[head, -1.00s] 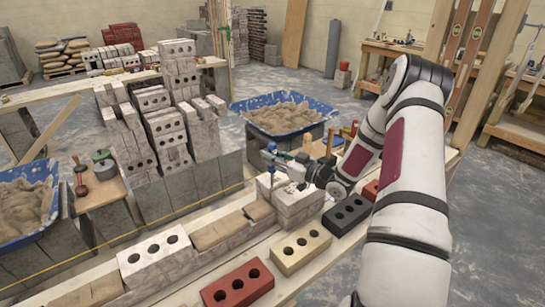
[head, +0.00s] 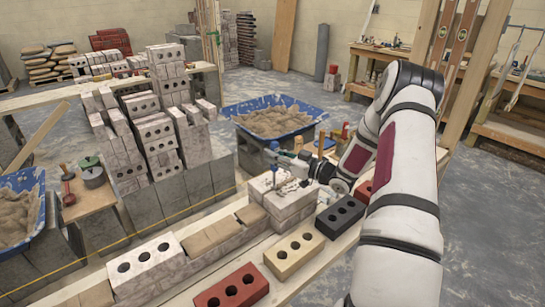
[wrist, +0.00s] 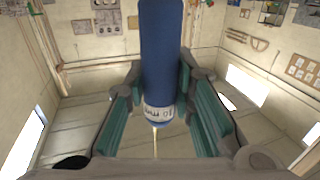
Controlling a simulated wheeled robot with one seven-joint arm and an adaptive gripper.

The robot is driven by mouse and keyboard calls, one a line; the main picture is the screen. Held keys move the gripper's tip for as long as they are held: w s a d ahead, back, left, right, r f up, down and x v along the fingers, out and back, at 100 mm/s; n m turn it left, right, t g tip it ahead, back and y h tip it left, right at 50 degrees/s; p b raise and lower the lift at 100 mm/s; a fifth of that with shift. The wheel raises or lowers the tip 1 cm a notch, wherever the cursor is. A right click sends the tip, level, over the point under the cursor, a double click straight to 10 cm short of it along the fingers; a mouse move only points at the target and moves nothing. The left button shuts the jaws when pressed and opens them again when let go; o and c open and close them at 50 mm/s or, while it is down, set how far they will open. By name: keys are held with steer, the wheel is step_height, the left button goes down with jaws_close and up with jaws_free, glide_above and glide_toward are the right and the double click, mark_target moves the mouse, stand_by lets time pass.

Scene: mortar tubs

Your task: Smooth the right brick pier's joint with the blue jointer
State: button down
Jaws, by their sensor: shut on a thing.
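The blue jointer (wrist: 162,60) stands between the teal finger pads of my gripper (wrist: 160,85) in the wrist view. Its pale band carries printing that reads roughly "10 mm". In the head view my gripper (head: 286,160) is shut on the jointer (head: 272,158), over the top of the right brick pier (head: 284,204). The pier is a short stack of pale, mottled bricks. The jointer's lower end is too small to tell whether it touches the pier.
Yellow (head: 294,250), red (head: 232,290) and black (head: 340,216) bricks lie in front and right. A blue mortar tub (head: 272,120) and tall brick stacks (head: 155,148) stand behind.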

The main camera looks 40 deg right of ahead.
steer(key=shift+d+b, duration=2)
steer(key=shift+d, duration=4.7)
steer(key=a+r+p, duration=0.3)
steer(key=r+p, duration=0.2)
steer(key=r, duration=0.1)
steer(key=shift+w+a, duration=0.15)
steer(key=shift+a, duration=0.05)
